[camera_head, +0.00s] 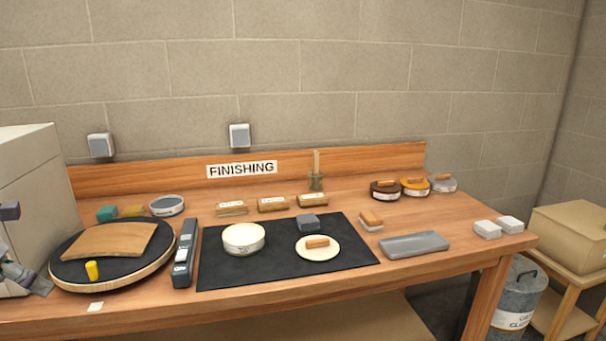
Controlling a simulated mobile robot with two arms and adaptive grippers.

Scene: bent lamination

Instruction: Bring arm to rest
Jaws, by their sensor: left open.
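My left gripper (30,280) shows at the left edge of the head view, partly cut off by the frame. It is open, with nothing seen in it. It is just left of a round black-topped turntable (68,272) and apart from the curved wooden lamination (112,239). The lamination lies on the turntable, with a small yellow piece (92,270) in front of it. My right gripper is not in view.
A black mat (278,270) holds a white round tin (243,238), a dark block (308,222) and a pale disc (330,252). A grey-black tool (185,254) lies between turntable and mat. A large pale box (28,170) stands at left. The front right tabletop has a grey case (413,244).

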